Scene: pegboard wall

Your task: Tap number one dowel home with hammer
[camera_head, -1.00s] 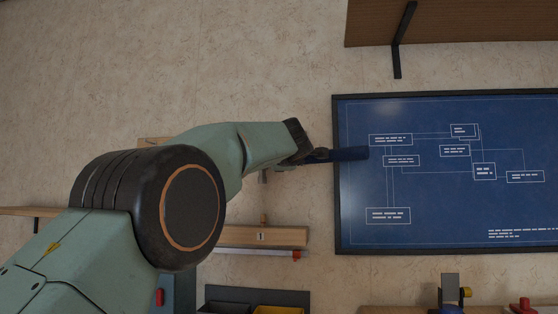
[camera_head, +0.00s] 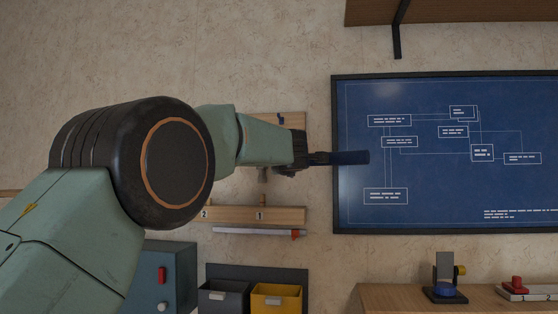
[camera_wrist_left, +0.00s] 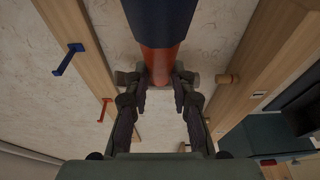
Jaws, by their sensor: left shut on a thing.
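My left gripper (camera_head: 296,158) is shut on the hammer, whose dark blue handle (camera_head: 346,157) sticks out to the right. In the left wrist view the fingers (camera_wrist_left: 160,92) close around the hammer's red-orange part (camera_wrist_left: 159,62), with the blue handle beyond. The hammer head is not clearly seen. The number one dowel (camera_wrist_left: 226,79) sticks out of the wooden rail, right of the fingers and apart from them. In the head view the dowel (camera_head: 262,199) is small, above the label 1 and below the gripper. My right gripper is not in view.
The wooden rail (camera_head: 232,214) carries labels 2 and 1; a white bar (camera_head: 255,232) with a red end lies below. Blue (camera_wrist_left: 67,60) and red (camera_wrist_left: 104,109) hooks stick out nearby. Grey (camera_head: 223,297) and yellow (camera_head: 276,302) bins are lower. A framed blueprint (camera_head: 440,190) is right.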

